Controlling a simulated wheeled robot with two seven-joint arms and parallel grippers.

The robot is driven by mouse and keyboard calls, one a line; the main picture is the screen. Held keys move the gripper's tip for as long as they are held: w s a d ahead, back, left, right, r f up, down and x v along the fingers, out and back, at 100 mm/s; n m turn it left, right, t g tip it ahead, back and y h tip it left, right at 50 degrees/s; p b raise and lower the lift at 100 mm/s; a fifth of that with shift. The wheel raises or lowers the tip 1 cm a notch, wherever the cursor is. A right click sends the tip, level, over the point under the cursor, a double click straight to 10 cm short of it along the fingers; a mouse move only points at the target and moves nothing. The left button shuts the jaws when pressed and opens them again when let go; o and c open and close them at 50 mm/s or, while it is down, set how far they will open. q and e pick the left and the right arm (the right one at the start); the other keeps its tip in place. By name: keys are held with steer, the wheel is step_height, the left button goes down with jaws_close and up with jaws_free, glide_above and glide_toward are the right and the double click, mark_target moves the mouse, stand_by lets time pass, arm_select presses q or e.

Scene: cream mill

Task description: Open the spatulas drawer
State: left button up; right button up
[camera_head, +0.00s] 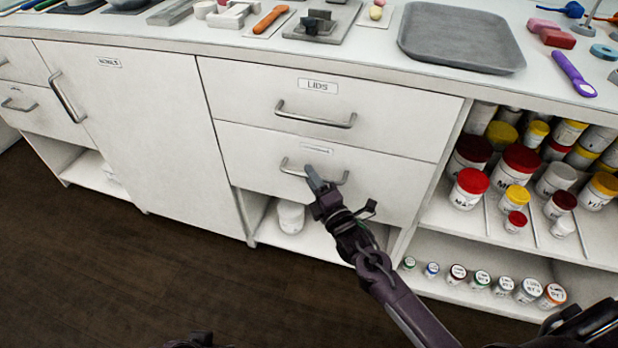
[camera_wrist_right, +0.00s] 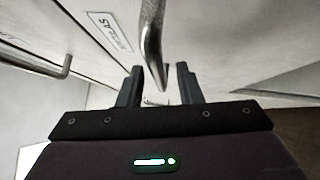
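The spatulas drawer (camera_head: 250,152) is shut, in the row below the lids drawer (camera_head: 235,95). Its label (camera_wrist_right: 108,31) shows partly in the right wrist view, its last letters legible; it is too small to read in the head view. Its metal bar handle (camera_head: 290,168) also shows in the right wrist view (camera_wrist_right: 152,42). My right gripper (camera_head: 316,178) is at this handle. Its two fingers (camera_wrist_right: 158,88) are apart, with the bar's end between them and no clear grip on it. My left gripper's fingers are not visible.
The lids drawer's handle (camera_head: 318,117) is just above. A cupboard door (camera_head: 140,130) stands left. Open shelves with several jars (camera_head: 520,160) are at right. A grey tray (camera_head: 460,35) and tools lie on the counter. The brown floor (camera_head: 120,270) in front is clear.

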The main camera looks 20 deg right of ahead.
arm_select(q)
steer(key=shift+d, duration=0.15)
arm_select(e)
steer(key=shift+w+a+r, duration=0.1)
steer(key=shift+w, duration=0.4)
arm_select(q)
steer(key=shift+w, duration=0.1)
arm_select(e)
steer(key=shift+c, duration=0.2)
jaws_close()
